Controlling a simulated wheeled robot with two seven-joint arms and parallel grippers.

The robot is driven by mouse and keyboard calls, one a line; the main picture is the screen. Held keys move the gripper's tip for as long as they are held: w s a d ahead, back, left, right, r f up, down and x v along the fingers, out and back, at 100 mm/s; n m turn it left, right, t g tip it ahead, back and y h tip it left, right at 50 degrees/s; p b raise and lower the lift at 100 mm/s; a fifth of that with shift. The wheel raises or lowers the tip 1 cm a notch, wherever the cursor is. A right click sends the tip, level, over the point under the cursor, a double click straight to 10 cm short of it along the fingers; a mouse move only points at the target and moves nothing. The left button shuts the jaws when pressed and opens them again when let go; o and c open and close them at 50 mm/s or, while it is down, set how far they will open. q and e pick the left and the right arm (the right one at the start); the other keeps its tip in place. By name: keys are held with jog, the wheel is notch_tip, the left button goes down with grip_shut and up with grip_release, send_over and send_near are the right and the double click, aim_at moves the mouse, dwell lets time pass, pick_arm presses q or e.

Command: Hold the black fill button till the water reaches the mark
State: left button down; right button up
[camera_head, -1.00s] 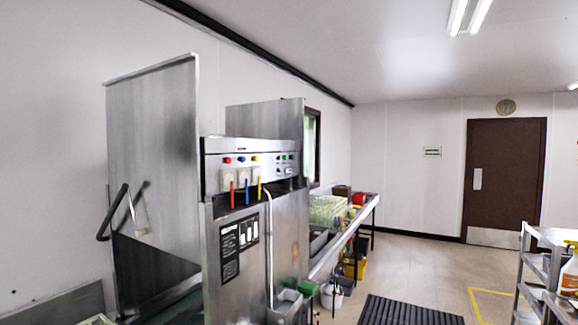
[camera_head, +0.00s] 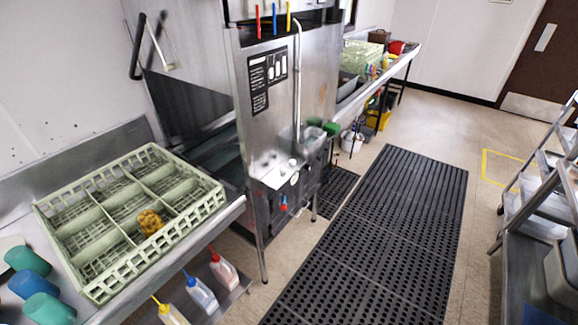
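I cannot pick out the black fill button or the water mark at this size. A red-handled fitting (camera_head: 284,204) is low on the machine's front. The water is not visible. Neither of my grippers is in view.
A pale green dish rack (camera_head: 215,190) with a yellow-brown sponge-like item (camera_head: 150,222) sits on the left counter, near teal and blue cups (camera_head: 30,262). Squeeze bottles (camera_head: 222,270) stand on a shelf below. A black floor mat (camera_head: 370,240) lies before the machine; a steel cart (camera_head: 540,210) stands at right.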

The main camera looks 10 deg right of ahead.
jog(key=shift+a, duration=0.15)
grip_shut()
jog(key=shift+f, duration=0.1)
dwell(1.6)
